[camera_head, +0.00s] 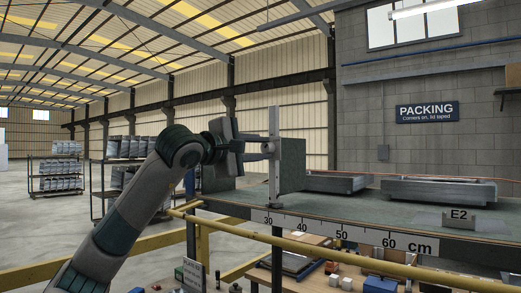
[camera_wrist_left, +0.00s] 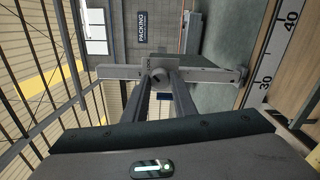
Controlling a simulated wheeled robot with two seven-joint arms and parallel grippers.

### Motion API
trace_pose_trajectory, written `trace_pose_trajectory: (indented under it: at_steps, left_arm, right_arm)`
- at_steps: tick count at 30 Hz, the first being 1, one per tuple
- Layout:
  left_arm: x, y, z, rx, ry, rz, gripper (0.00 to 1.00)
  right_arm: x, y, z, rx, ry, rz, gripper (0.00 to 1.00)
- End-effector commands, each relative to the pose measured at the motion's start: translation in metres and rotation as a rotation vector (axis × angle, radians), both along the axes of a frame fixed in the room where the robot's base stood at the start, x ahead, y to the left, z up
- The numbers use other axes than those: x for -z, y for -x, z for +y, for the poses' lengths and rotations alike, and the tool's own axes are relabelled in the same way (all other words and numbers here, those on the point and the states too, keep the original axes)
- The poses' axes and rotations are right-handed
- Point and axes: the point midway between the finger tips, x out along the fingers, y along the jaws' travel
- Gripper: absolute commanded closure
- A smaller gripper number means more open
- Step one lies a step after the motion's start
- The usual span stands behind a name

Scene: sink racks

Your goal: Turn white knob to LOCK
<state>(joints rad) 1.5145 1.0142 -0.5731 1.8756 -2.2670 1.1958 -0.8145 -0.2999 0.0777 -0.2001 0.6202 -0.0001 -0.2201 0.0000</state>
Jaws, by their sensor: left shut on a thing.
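The knob (camera_wrist_left: 159,76) is a small pale round piece with a dark mark, seen at my fingertips in the left wrist view. It sits on a light metal post (camera_head: 274,178), which stands upright at the bench edge and runs across the left wrist view (camera_wrist_left: 210,75). My left gripper (camera_head: 268,147) reaches the post from the left in the head view. Its fingers (camera_wrist_left: 162,85) are shut on the knob. In the head view the knob is hidden or too small to make out. My right gripper is not in view.
A grey-green block (camera_head: 292,165) stands just behind the post on the bench (camera_head: 350,204). Flat metal trays (camera_head: 430,191) lie farther right. A centimetre scale (camera_head: 340,233) runs along the bench edge, with a yellow rail (camera_head: 350,251) below. Loaded racks (camera_head: 55,175) stand far left.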

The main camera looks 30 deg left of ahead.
Motion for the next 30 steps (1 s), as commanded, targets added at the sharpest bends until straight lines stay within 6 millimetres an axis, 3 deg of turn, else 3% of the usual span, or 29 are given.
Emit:
trace_pose_trajectory:
  at_steps: [11,12,14,15,30]
  left_arm:
    - [0.0008,-0.0002,-0.0005,0.000,-0.009,0.001,0.98]
    - [0.0008,-0.0002,-0.0005,0.000,-0.009,0.001,0.73]
    - [0.0008,-0.0002,-0.0004,0.000,-0.008,0.001,0.59]
    - [0.0008,-0.0002,-0.0004,0.000,-0.008,0.001,0.57]
    - [0.0015,0.0097,0.0010,-0.001,-0.007,0.000,0.57]
  right_arm:
    - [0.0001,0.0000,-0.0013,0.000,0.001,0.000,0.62]
    - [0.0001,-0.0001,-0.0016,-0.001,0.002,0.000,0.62]
    - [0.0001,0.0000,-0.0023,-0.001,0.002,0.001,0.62]
    - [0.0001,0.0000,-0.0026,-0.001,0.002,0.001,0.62]
    - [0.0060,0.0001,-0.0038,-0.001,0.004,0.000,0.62]
